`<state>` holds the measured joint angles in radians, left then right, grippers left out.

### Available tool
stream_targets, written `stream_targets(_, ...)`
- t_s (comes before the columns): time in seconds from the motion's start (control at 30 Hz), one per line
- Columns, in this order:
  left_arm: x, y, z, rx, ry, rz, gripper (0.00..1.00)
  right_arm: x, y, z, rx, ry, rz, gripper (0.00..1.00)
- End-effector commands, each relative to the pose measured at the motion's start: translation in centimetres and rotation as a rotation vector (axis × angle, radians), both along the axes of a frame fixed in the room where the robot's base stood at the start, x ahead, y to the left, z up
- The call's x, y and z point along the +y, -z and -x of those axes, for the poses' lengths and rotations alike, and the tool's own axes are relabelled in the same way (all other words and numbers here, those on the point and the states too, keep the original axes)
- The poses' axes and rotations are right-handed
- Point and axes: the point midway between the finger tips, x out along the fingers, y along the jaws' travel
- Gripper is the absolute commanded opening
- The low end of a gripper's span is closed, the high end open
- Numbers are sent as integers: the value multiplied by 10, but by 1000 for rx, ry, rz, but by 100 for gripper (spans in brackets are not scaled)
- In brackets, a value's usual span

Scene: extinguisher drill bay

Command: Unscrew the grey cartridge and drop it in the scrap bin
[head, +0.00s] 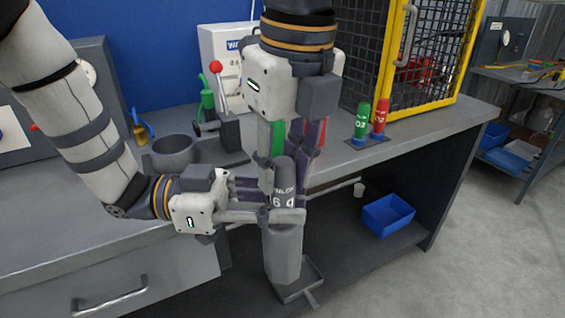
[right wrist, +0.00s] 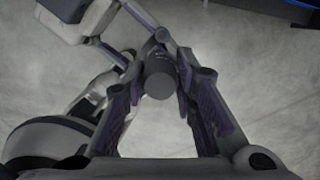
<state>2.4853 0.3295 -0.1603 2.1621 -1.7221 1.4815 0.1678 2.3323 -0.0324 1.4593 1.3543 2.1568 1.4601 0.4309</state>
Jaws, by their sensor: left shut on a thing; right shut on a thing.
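The grey cartridge (head: 284,170), with a white label, stands upright at the centre of the head view. Its round dark end shows in the right wrist view (right wrist: 159,84). My left gripper (head: 288,214) comes in sideways and is shut around the cartridge's lower part, just below the label. My right gripper (head: 290,150) points down from above and is shut on the cartridge's upper part; its fingers flank the dark end (right wrist: 170,72). A wider grey column (head: 285,255) is directly below; the fingers hide whether it touches the cartridge. I cannot tell which container is the scrap bin.
A blue bin (head: 388,215) sits on the low shelf under the bench. A grey round pot (head: 172,150) stands on the bench. Green (head: 362,121) and red (head: 380,118) cartridges stand near a yellow-framed mesh cage (head: 386,60). Floor at right is open.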

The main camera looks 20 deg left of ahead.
Motion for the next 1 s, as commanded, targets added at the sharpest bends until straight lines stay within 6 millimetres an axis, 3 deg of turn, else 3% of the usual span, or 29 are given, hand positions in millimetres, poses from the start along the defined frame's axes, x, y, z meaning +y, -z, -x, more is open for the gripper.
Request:
stream_targets(0.77,-3,-3,2,-4,9,4,0,4,-2,2,-1,-4,-13,0)
stream_targets(0.8,-3,-3,2,-4,9,4,0,4,-2,2,-1,-4,-13,28)
stream_targets(0.87,-3,-3,2,-4,9,4,0,4,-2,2,-2,-4,-12,42)
stream_targets(0.9,-2,-3,2,-4,8,4,0,4,-2,2,-2,-4,-11,46)
stream_targets(1.0,-2,-2,1,-4,7,4,0,3,-2,1,-2,-2,-9,46)
